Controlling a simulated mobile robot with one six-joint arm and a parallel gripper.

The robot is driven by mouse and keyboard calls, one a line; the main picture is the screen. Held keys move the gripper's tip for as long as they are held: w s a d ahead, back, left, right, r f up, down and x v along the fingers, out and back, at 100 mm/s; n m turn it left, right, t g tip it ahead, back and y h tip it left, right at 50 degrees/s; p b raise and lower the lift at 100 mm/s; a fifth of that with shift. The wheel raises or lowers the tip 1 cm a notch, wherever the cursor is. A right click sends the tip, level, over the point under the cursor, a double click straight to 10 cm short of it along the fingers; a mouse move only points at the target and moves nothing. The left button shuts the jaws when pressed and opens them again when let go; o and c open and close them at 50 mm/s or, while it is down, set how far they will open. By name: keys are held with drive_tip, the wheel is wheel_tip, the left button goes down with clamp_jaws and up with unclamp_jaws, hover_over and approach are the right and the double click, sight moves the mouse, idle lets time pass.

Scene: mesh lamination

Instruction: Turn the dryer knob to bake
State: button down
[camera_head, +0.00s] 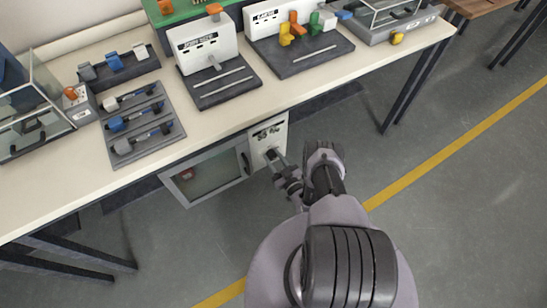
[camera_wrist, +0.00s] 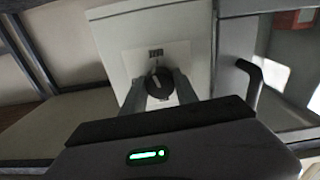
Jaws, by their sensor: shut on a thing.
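The dryer (camera_head: 207,177) is a grey box with a glass door under the bench. Its white control panel (camera_head: 268,137) is at the right of the door. The panel also shows in the wrist view (camera_wrist: 188,55). The dark round knob (camera_wrist: 158,84) sits on this panel, with a pale pointer line tilted slightly left of vertical. My gripper (camera_wrist: 160,92) is shut on the knob, one finger on each side. In the head view my gripper (camera_head: 274,160) reaches the panel and hides the knob. The marks above the knob are too small to read.
A black door handle (camera_wrist: 250,82) stands close to the right of my gripper in the wrist view. The bench (camera_head: 222,117) overhangs the dryer and carries tool trays (camera_head: 145,122) and several machines. The floor (camera_head: 450,200) to the right is clear.

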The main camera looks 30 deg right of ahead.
drive_tip(key=shift+w+r+m, duration=0.1)
drive_tip(key=shift+m, duration=1.4)
drive_tip(key=c, duration=0.9)
unclamp_jaws()
drive_tip(key=shift+c, duration=0.2)
